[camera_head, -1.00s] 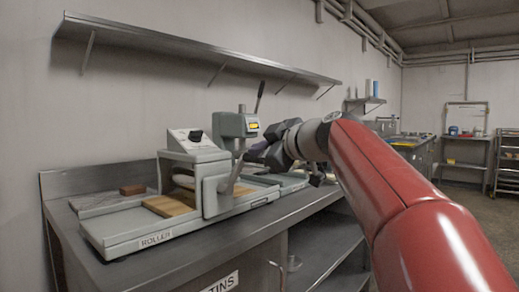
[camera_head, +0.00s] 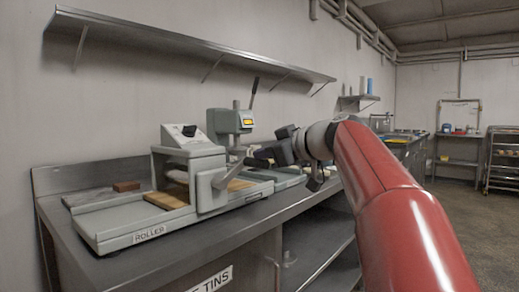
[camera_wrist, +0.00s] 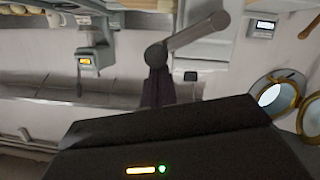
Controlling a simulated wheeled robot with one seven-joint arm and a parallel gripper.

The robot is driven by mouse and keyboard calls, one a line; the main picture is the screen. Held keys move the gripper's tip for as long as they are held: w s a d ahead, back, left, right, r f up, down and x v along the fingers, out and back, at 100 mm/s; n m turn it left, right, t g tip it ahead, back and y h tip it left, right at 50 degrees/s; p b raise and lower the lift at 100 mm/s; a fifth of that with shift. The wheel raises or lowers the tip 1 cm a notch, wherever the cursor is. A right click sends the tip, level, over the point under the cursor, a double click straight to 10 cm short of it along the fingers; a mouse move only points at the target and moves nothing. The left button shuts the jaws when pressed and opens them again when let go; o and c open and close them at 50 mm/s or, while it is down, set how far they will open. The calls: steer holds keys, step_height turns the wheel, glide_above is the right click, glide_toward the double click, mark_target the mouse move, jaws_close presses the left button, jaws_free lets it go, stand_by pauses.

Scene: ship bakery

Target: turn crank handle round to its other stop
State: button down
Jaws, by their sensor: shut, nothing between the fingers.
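The roller machine (camera_head: 207,162), grey and labelled ROLLER, stands on the steel counter. Its crank handle (camera_head: 228,177) is on the side facing me, slanting up and right from its hub. In the wrist view the crank handle (camera_wrist: 198,33) is a grey bar ending in a round knob. My gripper (camera_head: 250,161) is at the crank's outer end, with its fingers shut and empty. In the wrist view the dark fingers of my gripper (camera_wrist: 157,90) reach up to the knob and seem to touch it; the exact contact is hidden.
A grey press-like device (camera_head: 230,121) with an upright lever stands behind the roller. A long wall shelf (camera_head: 190,45) hangs above. The counter's front edge (camera_head: 180,257) runs below.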

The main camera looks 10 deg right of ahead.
step_height(320, 180, down, 10)
steer(key=w+d+m+g+y+b, duration=0.1)
steer(key=d+m+y+b, duration=0.1)
steer(key=m, duration=0.6)
steer(key=shift+w+r+y+b, duration=0.3)
steer(key=shift+y+b, duration=0.2)
steer(key=shift+b, duration=0.75)
steer(key=shift+f, duration=0.1)
